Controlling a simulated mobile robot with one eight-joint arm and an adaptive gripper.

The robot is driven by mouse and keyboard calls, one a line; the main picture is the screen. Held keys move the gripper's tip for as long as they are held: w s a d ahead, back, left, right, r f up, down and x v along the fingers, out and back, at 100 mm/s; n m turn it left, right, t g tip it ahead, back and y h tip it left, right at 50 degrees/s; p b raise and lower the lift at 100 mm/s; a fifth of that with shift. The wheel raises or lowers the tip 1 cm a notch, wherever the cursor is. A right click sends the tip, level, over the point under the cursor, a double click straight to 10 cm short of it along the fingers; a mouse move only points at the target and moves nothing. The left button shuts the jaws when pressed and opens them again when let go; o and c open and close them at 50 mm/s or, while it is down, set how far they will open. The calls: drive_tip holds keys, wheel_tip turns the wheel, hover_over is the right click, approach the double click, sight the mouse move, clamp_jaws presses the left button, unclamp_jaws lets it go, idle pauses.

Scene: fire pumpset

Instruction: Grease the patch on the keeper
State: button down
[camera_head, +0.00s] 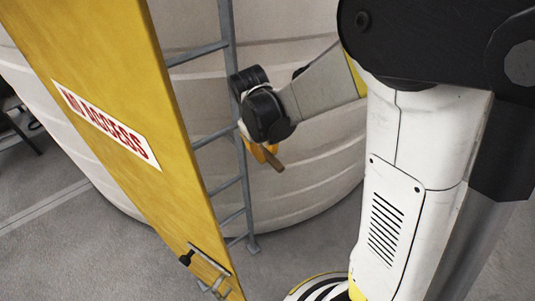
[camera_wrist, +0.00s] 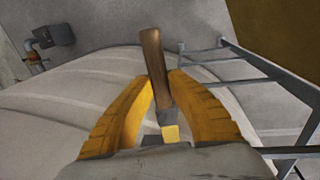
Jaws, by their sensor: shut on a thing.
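My gripper (camera_head: 262,152) hangs in front of the pale tank. In the wrist view its yellow fingers (camera_wrist: 163,85) are shut on a brush-like tool (camera_wrist: 153,62) with a brown wooden handle. The tool has a grey collar and a small yellow end, which points back toward the palm in that view. In the head view part of the brown tool (camera_head: 271,159) shows below the fingers. Metal latch hardware (camera_head: 208,265) with a black knob sits low on the yellow panel, well below my gripper. I cannot clearly tell the keeper or its patch apart there.
The yellow panel (camera_head: 100,75) with a NO ACCESS sign (camera_head: 107,125) stands at the left. A grey ladder (camera_head: 229,195) runs up the pale ribbed tank (camera_head: 310,185), close to my gripper. A grey box with piping (camera_wrist: 54,37) shows in the wrist view. Grey floor (camera_head: 60,260) is clear lower left.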

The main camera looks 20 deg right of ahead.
drive_tip(key=shift+w+d+r, duration=0.75)
drive_tip(key=shift+w+d, duration=0.35)
drive_tip(key=shift+d, duration=2.25)
drive_tip(key=shift+s+a+f+b, duration=0.1)
drive_tip(key=shift+s+a+b, duration=0.2)
drive_tip(key=shift+a, duration=0.8)
drive_tip(key=shift+s+a+r+b, duration=0.1)
drive_tip(key=shift+s+a, duration=0.35)
drive_tip(key=shift+a, duration=0.7)
drive_tip(key=shift+s+a+f+b, duration=0.15)
drive_tip(key=shift+s+a, duration=0.2)
drive_tip(key=shift+a, duration=0.75)
drive_tip(key=shift+r+p, duration=0.5)
drive_tip(key=shift+r, duration=0.35)
drive_tip(key=w+d+b, duration=0.1)
drive_tip(key=w+d, duration=0.1)
drive_tip(key=d, duration=0.4)
drive_tip(key=shift+w+d, duration=0.15)
drive_tip(key=shift+d, duration=0.2)
